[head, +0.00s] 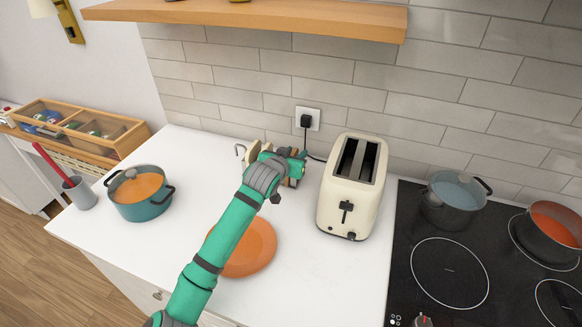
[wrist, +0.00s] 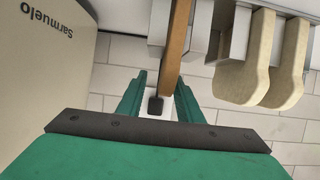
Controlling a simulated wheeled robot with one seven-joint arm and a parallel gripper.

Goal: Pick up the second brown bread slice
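A brown bread slice (wrist: 178,45) shows edge-on in the wrist view, standing in a grey rack (wrist: 232,28). Its near end lies between the two green fingers of my gripper (wrist: 160,82). The fingers are open, with a clear gap at least on the left side of the slice. Two paler beige slices (wrist: 243,62) stand in the rack to the right. In the head view my gripper (head: 293,165) is at the back of the counter, left of the toaster, and the beige slices (head: 253,152) show partly behind it. The arm hides most of the rack there.
The cream toaster (head: 335,200) stands close right of my gripper, its two slots facing up. A black plug sits in the wall socket (head: 314,117) behind. An orange plate (head: 262,250) lies under my arm. A teal pot (head: 140,203) stands left; the hob (head: 440,265) is right.

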